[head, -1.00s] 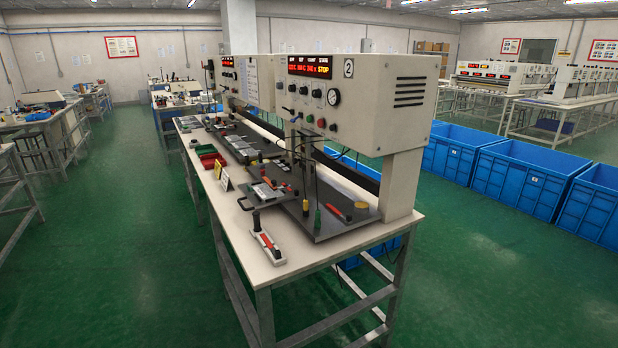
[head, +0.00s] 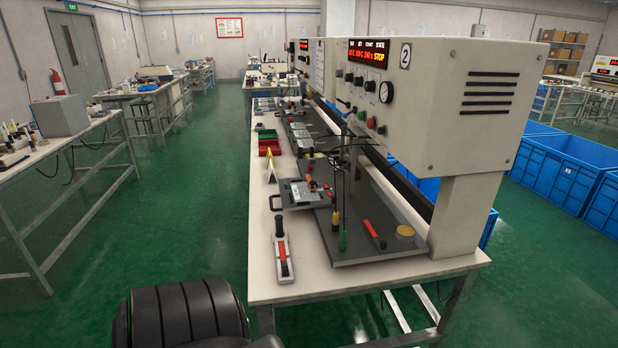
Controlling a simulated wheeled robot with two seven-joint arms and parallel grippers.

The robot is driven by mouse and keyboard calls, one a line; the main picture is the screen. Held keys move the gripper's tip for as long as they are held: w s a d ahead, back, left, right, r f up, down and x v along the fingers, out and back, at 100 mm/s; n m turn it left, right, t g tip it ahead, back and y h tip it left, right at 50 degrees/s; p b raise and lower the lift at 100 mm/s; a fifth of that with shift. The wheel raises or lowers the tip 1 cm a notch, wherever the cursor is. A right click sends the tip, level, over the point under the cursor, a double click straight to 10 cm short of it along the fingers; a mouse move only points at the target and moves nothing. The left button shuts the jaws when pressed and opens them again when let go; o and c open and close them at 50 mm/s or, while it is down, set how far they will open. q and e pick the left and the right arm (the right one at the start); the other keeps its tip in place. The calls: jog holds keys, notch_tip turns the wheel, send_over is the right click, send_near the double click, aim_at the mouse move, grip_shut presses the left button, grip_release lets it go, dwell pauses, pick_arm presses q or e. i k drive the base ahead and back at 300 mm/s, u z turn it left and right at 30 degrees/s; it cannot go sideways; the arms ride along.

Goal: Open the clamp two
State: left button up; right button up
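The machine marked 2 (head: 461,124) stands on the near end of the long bench, and its red display ends in STOP. On the dark base plate (head: 382,240) below it sits a grey fixture (head: 304,192) with small red and black parts. These may be the clamp, but they are too small to tell whether it is open or shut. A red-handled tool (head: 374,234) lies on the plate to the right. A device with a red and black upright handle (head: 283,258) sits on the bench's front left part. Neither gripper is in view.
The bench's white top (head: 320,284) is clear along its near edge. Blue crates (head: 563,175) stand on the right. Green floor is free between this bench and the left table (head: 60,155).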

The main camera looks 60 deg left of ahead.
aim_at(311, 183)
jog(key=u, duration=0.6)
jog(key=i, duration=0.65)
jog(key=u, duration=0.7)
